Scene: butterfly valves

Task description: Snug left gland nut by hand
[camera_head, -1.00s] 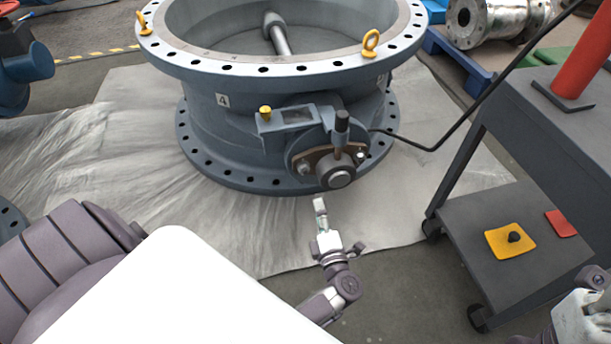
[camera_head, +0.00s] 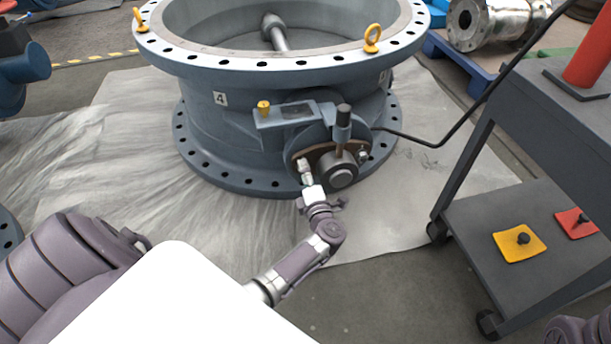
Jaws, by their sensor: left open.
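The big blue-grey butterfly valve (camera_head: 240,128) lies flat with its bore facing up. On its near side is the shaft boss (camera_head: 342,175) with a brown gland plate (camera_head: 324,155). A right gland nut (camera_head: 364,156) shows at the plate's right end. The left gland nut is hidden behind my left gripper (camera_head: 306,172). My left gripper is open, its fingertips at the left end of the gland plate; I cannot tell whether they touch the nut. Of my right arm only a small part shows at the lower right edge; its gripper is out of view.
A dark cart (camera_head: 470,225) stands on the right, with a yellow pad (camera_head: 519,244) and a red pad (camera_head: 577,224) on its lower shelf. A black hose (camera_head: 430,145) runs from the valve to the cart. A grey sheet (camera_head: 90,165) covers the floor around the valve.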

